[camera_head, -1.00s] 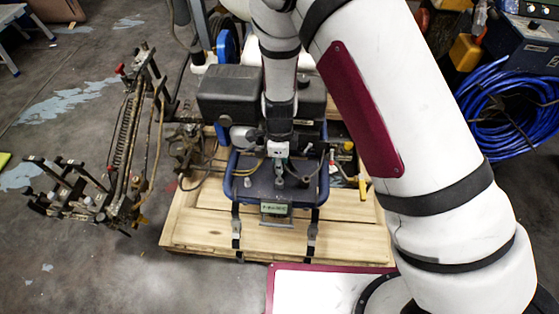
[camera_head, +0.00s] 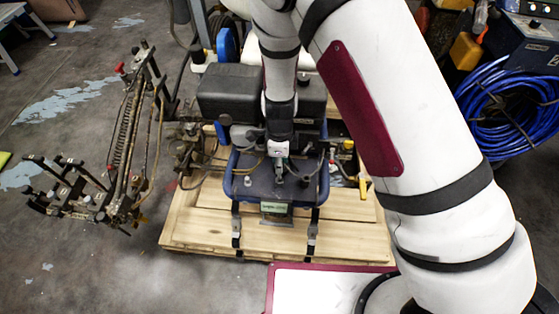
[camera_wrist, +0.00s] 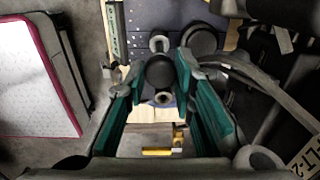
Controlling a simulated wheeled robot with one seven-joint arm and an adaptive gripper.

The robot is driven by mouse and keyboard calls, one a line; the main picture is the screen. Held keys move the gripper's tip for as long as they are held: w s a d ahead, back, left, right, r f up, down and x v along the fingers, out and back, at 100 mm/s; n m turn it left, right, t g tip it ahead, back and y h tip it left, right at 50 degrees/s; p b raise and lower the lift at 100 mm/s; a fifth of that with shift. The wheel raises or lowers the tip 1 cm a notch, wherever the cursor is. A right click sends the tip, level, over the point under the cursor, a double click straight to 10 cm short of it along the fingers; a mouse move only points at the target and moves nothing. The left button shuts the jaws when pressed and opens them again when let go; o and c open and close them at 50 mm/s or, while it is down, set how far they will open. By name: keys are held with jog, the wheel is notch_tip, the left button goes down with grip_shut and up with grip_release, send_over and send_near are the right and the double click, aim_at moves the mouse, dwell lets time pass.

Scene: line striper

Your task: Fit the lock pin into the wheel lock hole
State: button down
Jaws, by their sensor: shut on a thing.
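In the wrist view the green-padded fingers of my gripper (camera_wrist: 160,75) close around a black round knob, which I take to be the top of the lock pin (camera_wrist: 160,72). A small metal ring (camera_wrist: 162,98) shows just below the knob; I cannot tell whether it is part of the pin. In the head view my gripper (camera_head: 279,170) is over the dark deck of the blue-framed machine (camera_head: 262,189); the pin is too small to make out there. I cannot identify the wheel lock hole in either view.
The machine stands on a wooden pallet (camera_head: 195,228), with dark straps over its front edge. A metal rack with a spring (camera_head: 125,140) stands at left. Blue coiled hose (camera_head: 500,115) lies at right.

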jog(key=shift+f+b, duration=1.5)
jog(key=shift+f, duration=1.35)
dwell(1.2)
jog(key=c, duration=1)
grip_release()
jog(key=shift+o, duration=0.2)
jog(key=shift+r+p, duration=3)
jog(key=shift+r, duration=0.55)
